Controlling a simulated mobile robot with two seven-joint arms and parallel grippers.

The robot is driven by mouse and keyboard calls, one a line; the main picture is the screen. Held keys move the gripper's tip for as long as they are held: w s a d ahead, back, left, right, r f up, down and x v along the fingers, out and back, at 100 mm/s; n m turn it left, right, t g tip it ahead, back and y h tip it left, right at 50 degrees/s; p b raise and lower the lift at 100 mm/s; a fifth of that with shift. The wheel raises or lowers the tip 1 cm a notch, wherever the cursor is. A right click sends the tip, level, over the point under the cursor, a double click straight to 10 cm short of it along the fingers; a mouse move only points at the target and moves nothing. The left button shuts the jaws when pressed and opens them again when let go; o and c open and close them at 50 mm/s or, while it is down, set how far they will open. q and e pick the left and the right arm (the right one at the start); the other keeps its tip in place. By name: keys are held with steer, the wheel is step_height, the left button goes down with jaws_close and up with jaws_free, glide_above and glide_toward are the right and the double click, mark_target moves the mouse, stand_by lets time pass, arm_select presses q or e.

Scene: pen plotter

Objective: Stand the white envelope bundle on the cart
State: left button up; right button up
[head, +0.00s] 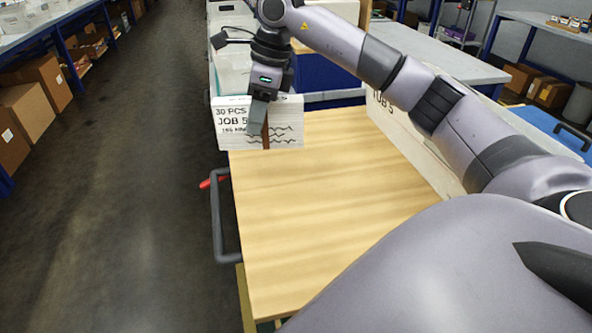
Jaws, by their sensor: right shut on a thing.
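The white envelope bundle (231,127) shows at the far left corner of the cart's wooden top (310,210). It is upright, with black print reading "30 PCS" and "JOB 5" and a brown strip down its front. My right gripper (264,112) points down and is shut on the bundle from above, covering part of its face. The bundle's left end reaches past the cart's left edge in the picture. I cannot tell whether its underside touches the wood. My left gripper is not in view.
A grey handle (217,225) and a red lever (207,183) are at the cart's left. The middle of the top is clear. Cardboard boxes (28,108) stand far left.

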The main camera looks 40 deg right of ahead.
steer(key=d+r+m+t+h, duration=0.1)
steer(key=d+r+m+h, duration=0.4)
steer(key=d+m, duration=0.65)
steer(key=m+y+b, duration=0.1)
steer(key=m+b, duration=0.2)
steer(key=m, duration=0.1)
glide_above(296, 177)
step_height(296, 177, down, 15)
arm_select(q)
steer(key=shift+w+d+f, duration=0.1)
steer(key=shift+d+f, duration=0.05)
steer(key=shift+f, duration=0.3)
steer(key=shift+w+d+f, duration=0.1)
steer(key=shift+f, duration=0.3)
arm_select(e)
steer(key=shift+w+f, duration=0.1)
steer(key=shift+f, duration=1.8)
steer(key=shift+f, duration=0.2)
steer(key=o, duration=1.2)
steer(key=shift+c, duration=0.2)
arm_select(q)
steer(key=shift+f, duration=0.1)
arm_select(e)
steer(key=shift+r, duration=0.1)
